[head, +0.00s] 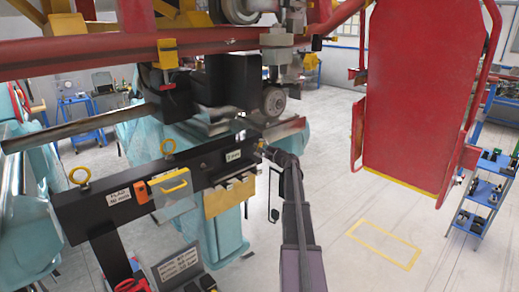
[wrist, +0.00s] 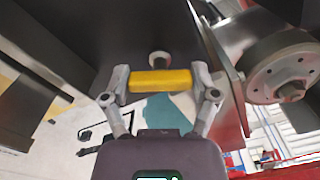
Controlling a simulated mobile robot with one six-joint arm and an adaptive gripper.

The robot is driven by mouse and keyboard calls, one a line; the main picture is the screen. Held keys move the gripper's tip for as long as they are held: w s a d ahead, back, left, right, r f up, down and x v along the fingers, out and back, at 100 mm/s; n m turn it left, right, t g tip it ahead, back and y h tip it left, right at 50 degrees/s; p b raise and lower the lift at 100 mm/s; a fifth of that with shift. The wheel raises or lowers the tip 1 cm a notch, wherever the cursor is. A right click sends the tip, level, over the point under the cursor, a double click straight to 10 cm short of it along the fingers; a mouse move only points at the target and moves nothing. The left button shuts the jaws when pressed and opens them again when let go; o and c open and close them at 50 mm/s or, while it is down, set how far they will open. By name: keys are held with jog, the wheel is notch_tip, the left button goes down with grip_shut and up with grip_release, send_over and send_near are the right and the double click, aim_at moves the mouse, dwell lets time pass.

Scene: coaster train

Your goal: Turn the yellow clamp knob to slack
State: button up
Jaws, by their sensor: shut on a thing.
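The yellow clamp knob (wrist: 160,81) shows in the wrist view as a short yellow bar, set on a pale round stem in front of a dark face. My gripper (wrist: 162,84) has one finger at each end of the bar and is shut on it. The bar lies almost level in this view. In the head view my gripper (head: 265,150) reaches up to the right end of a black beam (head: 130,194). The knob cannot be made out there.
A metal wheel (wrist: 290,75) and a thin plate stand close right of my gripper in the wrist view. In the head view, a red panel (head: 425,90) hangs to the right, and a red rail (head: 110,48) runs above. Floor around the yellow outline (head: 384,244) is clear.

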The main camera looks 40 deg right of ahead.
jog(key=n, duration=0.5)
jog(key=shift+w+n, duration=0.1)
jog(key=shift+n, duration=0.3)
jog(key=o, duration=1)
jog(key=shift+s, duration=0.2)
jog(key=s, duration=1.1)
jog(key=shift+s+d, duration=0.35)
jog(key=shift+d, duration=0.1)
jog(key=shift+a+f, duration=0.1)
